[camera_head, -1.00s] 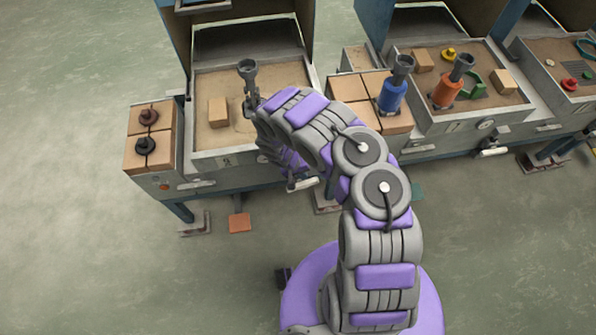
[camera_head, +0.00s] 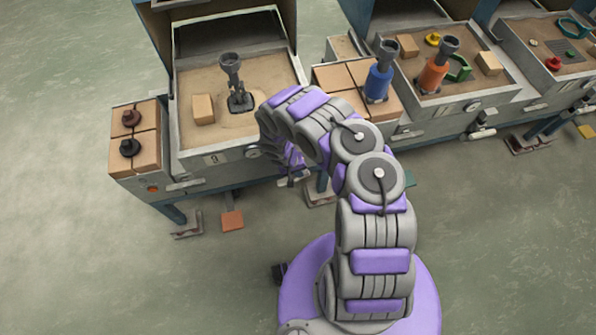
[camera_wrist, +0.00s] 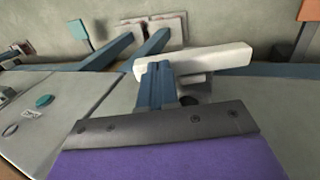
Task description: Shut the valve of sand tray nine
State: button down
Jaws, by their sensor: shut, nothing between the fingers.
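The sand tray (camera_head: 186,141) at the left of the middle has a small number plate (camera_head: 211,159) on its front; it looks like 9 but is too small to read surely. A pale bar-shaped valve handle (camera_wrist: 205,61) lies almost across the wrist view, slightly tilted. My gripper (camera_wrist: 155,72) is shut and empty, its blue-grey fingertips close against or just beside this bar; I cannot tell if they touch. In the head view my arm's bend hides most of the gripper and handle, below the tray's front right.
A burner-like tool (camera_head: 231,72) stands in the sand beside a tan block (camera_head: 203,109). Blocks with two dark knobs (camera_head: 129,147) sit at the left end. The floor (camera_head: 80,250) in front is clear at left.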

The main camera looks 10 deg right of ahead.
jog(key=y+p, duration=0.2)
jog(key=p, duration=0.1)
jog(key=shift+s+d, duration=0.1)
jog(key=shift+d, duration=0.3)
jog(key=shift+d+f, duration=0.15)
jog(key=shift+d+f+y+b, duration=0.3)
jog(key=shift+d+f+b, duration=0.05)
jog(key=shift+f+b, duration=0.15)
jog(key=shift+r, duration=0.25)
notch_tip(320, 180, up, 14)
jog(key=p, duration=0.5)
jog(key=shift+p, duration=0.35)
